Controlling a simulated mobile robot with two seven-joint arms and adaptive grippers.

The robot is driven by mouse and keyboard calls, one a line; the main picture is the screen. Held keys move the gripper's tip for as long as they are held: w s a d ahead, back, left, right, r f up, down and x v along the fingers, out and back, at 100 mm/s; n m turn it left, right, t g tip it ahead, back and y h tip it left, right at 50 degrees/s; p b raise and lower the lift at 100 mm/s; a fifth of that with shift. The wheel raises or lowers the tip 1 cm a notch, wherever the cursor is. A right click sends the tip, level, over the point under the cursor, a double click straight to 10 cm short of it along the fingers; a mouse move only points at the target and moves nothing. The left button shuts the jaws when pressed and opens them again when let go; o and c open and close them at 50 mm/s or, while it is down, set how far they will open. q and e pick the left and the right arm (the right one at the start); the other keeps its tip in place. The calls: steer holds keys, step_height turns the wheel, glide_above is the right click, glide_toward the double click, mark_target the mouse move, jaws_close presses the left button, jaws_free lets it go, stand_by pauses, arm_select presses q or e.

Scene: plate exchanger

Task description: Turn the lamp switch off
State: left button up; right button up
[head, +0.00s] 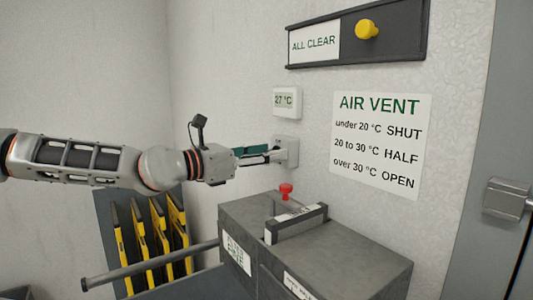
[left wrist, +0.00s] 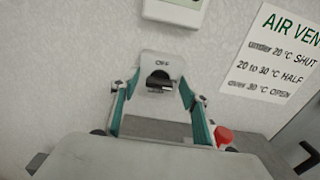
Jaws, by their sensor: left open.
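The lamp switch (head: 292,150) is a small light grey box on the wall, below the thermostat. In the left wrist view, the switch (left wrist: 162,62) carries the word OFF above a dark knob or lever (left wrist: 159,79). Whether the lamp is lit does not show. My left gripper (head: 268,153) points right, with its fingertips at the switch. In the left wrist view, its two teal-lined fingers (left wrist: 158,84) are open, one on each side of the dark knob. I cannot tell whether they touch it. My right gripper is out of view.
A thermostat (head: 286,101) reading 27 °C is just above the switch. An AIR VENT sign (head: 381,145) is to the right. Yellow-edged plates (head: 157,232) stand at lower left.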

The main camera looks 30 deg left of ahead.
arm_select(q)
steer(key=c, duration=1.1)
steer(key=shift+f, duration=0.1)
steer(key=shift+w+a+f+n+b, duration=0.1)
steer(key=shift+n+b, duration=1)
steer(key=shift+n, duration=3.35)
steer(key=shift+a+f+n+b, duration=0.1)
steer(key=shift+n+b, duration=1)
steer(key=shift+n, duration=3.35)
steer(key=o, duration=1.1)
